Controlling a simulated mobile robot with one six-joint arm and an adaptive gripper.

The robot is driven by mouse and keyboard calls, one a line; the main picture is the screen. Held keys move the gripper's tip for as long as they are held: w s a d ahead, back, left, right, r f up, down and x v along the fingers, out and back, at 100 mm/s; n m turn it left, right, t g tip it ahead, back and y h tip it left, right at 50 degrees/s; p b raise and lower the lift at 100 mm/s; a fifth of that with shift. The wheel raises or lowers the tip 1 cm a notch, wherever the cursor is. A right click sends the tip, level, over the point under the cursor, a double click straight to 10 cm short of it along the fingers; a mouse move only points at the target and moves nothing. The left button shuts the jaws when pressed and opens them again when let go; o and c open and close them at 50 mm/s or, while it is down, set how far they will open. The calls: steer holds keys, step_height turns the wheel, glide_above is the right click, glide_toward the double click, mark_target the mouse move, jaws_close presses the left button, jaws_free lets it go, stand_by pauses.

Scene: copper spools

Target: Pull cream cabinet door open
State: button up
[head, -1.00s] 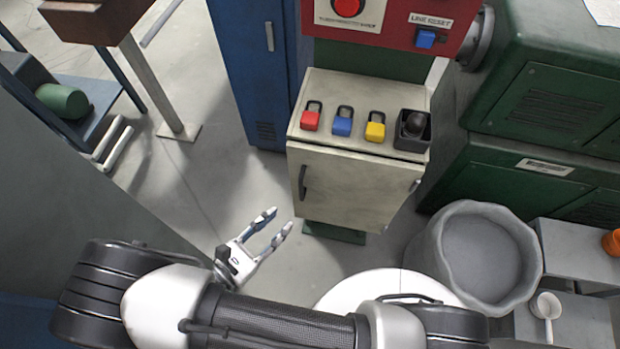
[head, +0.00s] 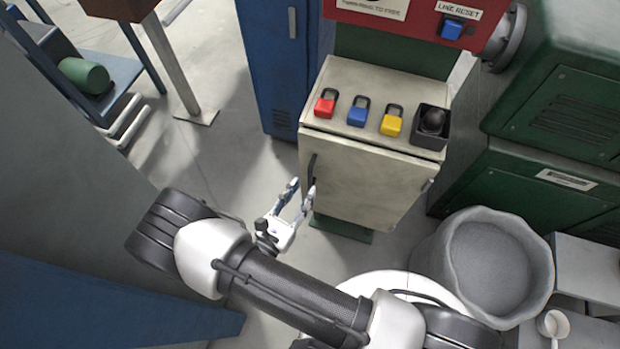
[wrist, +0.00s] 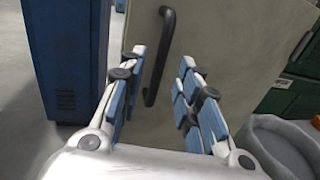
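The cream cabinet door (head: 365,185) is on the front of a small cabinet and looks shut. Its dark bar handle (head: 312,170) is near the door's left edge. In the wrist view the handle (wrist: 158,55) runs upright against the cream door (wrist: 215,45), and its lower part lies between my fingers as seen from the camera. My gripper (head: 301,190) is open, with its fingertips close to the handle. In the wrist view the two blue-padded fingers (wrist: 163,68) are apart, one on each side of the handle's lower part. I cannot tell if they touch it.
Red (head: 325,103), blue (head: 358,111) and yellow (head: 391,120) padlocks and a black box (head: 431,127) stand on the cabinet top. A blue locker (head: 275,60) is to the left. A grey tub (head: 493,262) stands to the right. Open floor lies left of the cabinet.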

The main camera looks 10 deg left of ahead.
mark_target(309, 181)
steer(key=x, duration=0.5)
steer(key=shift+w+b, duration=0.15)
steer(key=shift+b, duration=0.2)
steer(key=shift+c, duration=0.5)
jaws_close()
